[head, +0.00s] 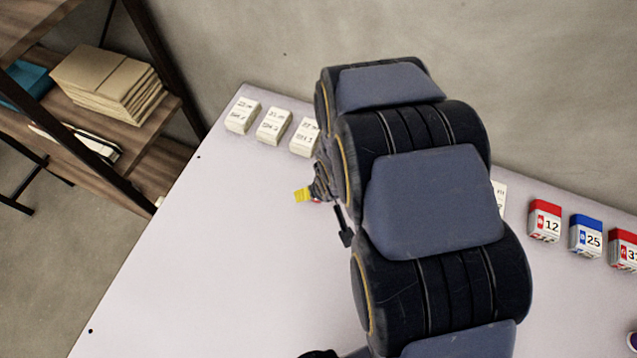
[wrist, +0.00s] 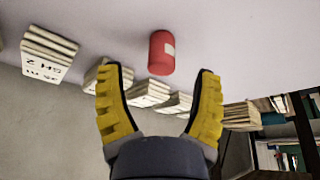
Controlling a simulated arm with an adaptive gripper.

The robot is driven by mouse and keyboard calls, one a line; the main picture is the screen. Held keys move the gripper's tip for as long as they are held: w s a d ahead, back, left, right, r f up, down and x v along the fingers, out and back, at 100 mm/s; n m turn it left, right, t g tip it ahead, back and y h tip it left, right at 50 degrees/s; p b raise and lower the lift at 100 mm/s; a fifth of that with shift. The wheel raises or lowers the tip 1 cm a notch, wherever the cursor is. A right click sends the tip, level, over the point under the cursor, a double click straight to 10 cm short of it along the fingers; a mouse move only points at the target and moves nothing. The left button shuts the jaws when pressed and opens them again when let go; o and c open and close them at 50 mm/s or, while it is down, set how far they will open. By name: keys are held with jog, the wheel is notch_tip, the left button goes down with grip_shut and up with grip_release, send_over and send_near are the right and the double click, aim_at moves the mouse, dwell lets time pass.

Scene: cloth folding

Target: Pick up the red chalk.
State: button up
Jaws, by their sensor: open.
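The red chalk (wrist: 161,52) is a short red cylinder with a pale patch on its side, on the pale table top in the wrist view. It lies just beyond my fingertips, roughly centred between them. My gripper (wrist: 158,74) has two yellow padded fingers spread wide apart, with nothing between them. In the head view only a yellow fingertip of my gripper (head: 302,195) shows at the left edge of my arm.
White labelled blocks (head: 273,127) stand along the table's back edge, close behind the chalk in the wrist view. Red box 12 (head: 545,221) and blue box 25 (head: 586,236) stand at the right. A wooden shelf (head: 150,140) stands left. The table's left front (head: 210,270) is clear.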

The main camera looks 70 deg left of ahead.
jog(key=shift+x, duration=2.35)
jog(key=shift+a, duration=0.15)
grip_shut()
